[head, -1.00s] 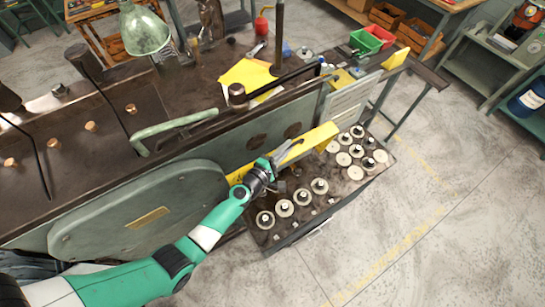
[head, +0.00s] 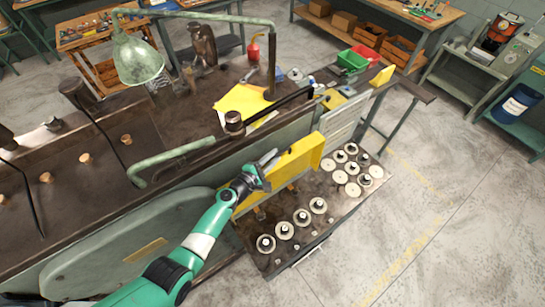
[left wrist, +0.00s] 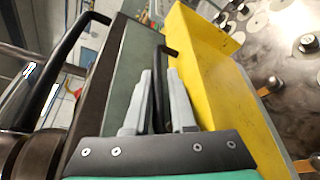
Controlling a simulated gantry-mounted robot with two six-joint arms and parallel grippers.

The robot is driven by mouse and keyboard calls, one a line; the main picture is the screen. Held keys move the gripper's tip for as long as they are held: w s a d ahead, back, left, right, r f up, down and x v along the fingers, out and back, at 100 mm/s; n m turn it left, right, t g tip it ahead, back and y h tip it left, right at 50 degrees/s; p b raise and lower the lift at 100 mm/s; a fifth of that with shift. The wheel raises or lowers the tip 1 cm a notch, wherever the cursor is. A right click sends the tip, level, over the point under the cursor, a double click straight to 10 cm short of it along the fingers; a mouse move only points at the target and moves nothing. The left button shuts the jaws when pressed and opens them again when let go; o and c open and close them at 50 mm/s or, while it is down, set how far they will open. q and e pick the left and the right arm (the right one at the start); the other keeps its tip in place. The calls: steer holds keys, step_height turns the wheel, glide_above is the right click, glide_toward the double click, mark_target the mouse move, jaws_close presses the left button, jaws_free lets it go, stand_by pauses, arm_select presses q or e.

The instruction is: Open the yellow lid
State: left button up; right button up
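The yellow lid (head: 295,165) is a long panel on the front side of the bench machine, above a low parts cart. It stands tilted out from the green housing. In the left wrist view the yellow lid (left wrist: 205,75) fills the right of centre, with a thin black handle (left wrist: 159,85) beside it. My left gripper (head: 270,158) is at the lid's upper left edge. In the left wrist view the fingers of my left gripper (left wrist: 159,100) lie closely on both sides of the black handle and look shut on it. My right gripper is not in view.
The cart (head: 290,252) below holds several pale discs with dark hubs. A black bar (head: 280,103) and a green tubular handle (head: 170,158) are along the machine top. A green lamp (head: 137,58) stands behind. The floor (head: 440,225) at right is clear.

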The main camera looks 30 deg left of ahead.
arm_select(q)
steer(key=shift+o, duration=1.3)
steer(key=shift+r, duration=0.1)
steer(key=shift+s+r, duration=0.1)
steer(key=shift+s, duration=0.15)
steer(key=p+v, duration=0.4)
steer(key=v, duration=0.1)
steer(key=shift+r, duration=0.2)
steer(key=f+v, duration=0.1)
steer(key=v, duration=0.5)
steer(key=shift+r, duration=0.25)
